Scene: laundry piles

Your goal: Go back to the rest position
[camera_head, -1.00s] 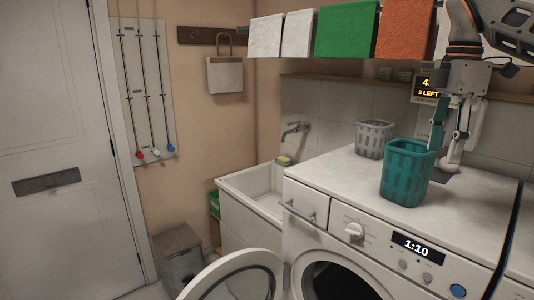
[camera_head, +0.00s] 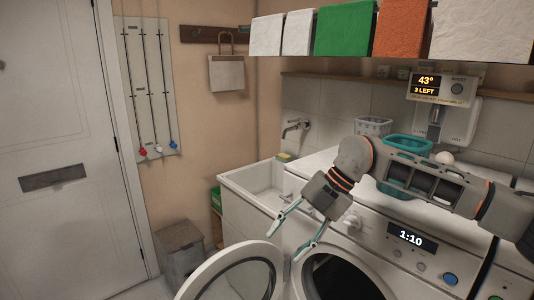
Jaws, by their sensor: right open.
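My right gripper (camera_head: 288,234) is open and empty. It hangs in front of the washing machine (camera_head: 375,233), above the open round door (camera_head: 243,262), with its fingers pointing down and left. My right arm crosses the picture from the right edge and hides part of the machine's top. The teal basket (camera_head: 408,144) stands on the top behind my arm, which covers much of it. The grey basket (camera_head: 373,126) stands to its left, further back. My left gripper is not in view.
A white sink (camera_head: 240,190) with a tap (camera_head: 297,126) is left of the machine. A lidded grey bin (camera_head: 180,250) stands on the floor. Folded towels, one of them green (camera_head: 346,30), hang along the top. A wall unit (camera_head: 443,110) is at the back right.

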